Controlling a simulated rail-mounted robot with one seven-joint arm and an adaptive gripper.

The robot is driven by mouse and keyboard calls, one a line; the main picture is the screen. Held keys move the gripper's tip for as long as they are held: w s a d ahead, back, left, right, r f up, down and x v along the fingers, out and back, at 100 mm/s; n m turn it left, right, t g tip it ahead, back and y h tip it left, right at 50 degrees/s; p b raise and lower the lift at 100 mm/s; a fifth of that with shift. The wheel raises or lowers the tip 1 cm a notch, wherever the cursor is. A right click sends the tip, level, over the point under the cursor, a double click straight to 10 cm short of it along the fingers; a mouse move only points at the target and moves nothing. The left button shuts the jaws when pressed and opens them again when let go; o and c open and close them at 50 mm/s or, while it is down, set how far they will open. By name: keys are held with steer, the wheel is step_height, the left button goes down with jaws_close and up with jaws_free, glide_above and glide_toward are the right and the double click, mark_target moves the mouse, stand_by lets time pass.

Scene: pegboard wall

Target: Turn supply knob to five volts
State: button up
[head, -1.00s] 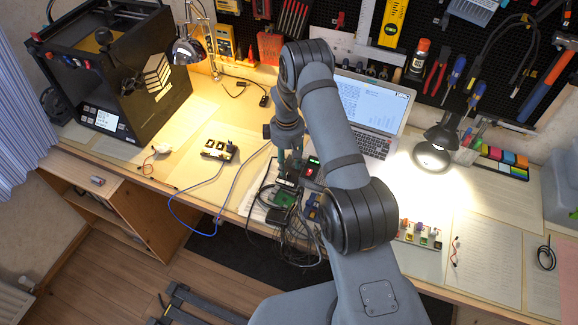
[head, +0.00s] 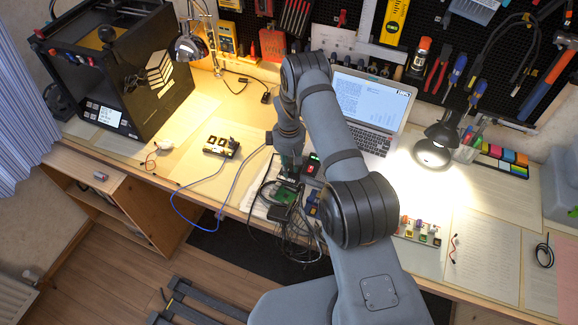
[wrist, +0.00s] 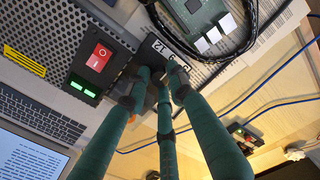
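The power supply shows in the wrist view as a perforated grey metal case (wrist: 62,35). It has a red rocker switch (wrist: 98,57) and a lit green display (wrist: 83,88). Beside them is a black dial plate with white numerals (wrist: 160,46). In the head view the supply's lit face (head: 310,165) is partly behind my arm. My gripper (wrist: 159,78) has green fingers with dark tips. The tips are at the dial plate and cover the knob. I cannot tell whether they touch or grip it. My gripper (head: 290,170) points down in the head view.
A green circuit board (wrist: 203,15) and a black cable bundle (wrist: 250,30) lie close beside the dial. An open laptop (head: 368,105) stands behind the arm. A small device with a blue cable (head: 221,147) lies to the left. A lit lamp (head: 435,145) stands to the right.

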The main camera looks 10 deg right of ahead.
jaws_close()
steer(key=shift+b, duration=0.3)
steer(key=m+b, duration=0.1)
steer(key=b, duration=0.1)
steer(key=m+b, duration=0.2)
steer(key=shift+f+m, duration=0.25)
steer(key=shift+m, duration=0.05)
steer(key=m+b, duration=0.5)
steer(key=shift+r+m+b, duration=0.2)
steer(key=shift+m+b, duration=1.25)
steer(key=shift+m, duration=0.15)
steer(key=shift+o, duration=2.4)
jaws_free()
steer(key=shift+r, duration=0.1)
